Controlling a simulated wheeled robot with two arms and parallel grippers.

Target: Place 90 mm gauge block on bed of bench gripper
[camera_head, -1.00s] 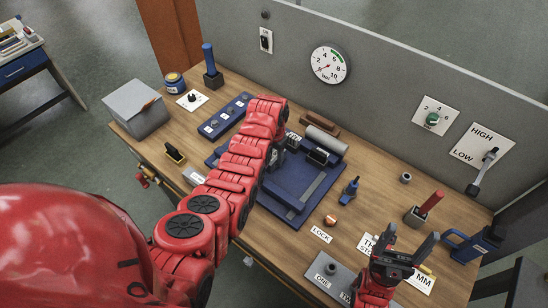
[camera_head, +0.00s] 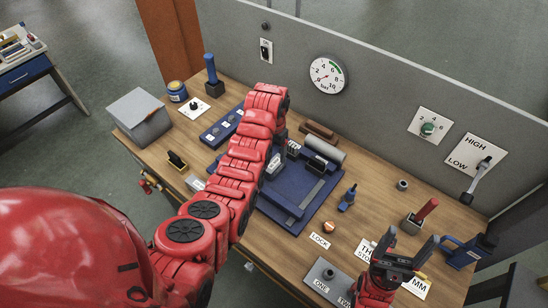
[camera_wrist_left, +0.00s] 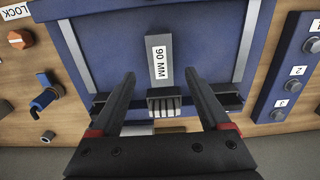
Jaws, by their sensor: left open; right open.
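A grey block labelled 90 MM (camera_wrist_left: 159,70) shows in the left wrist view over the blue bed of the bench gripper (camera_wrist_left: 115,45). My left gripper (camera_wrist_left: 159,80) is open, with one finger to each side of the block and a visible gap at both. I cannot tell whether the block's underside rests flat on the bed. In the head view the blue bench gripper (camera_head: 300,205) is partly hidden by my left arm, which also hides most of the left gripper. My right gripper (camera_head: 409,245) is open and empty above the front right of the bench.
A blue-handled tool (camera_head: 348,197) and an orange LOCK knob (camera_head: 328,228) stand right of the bed. A blue strip of numbered switches (camera_head: 222,127) and a grey box (camera_head: 139,116) are to the left. A grey panel (camera_head: 390,80) with a dial runs along the back.

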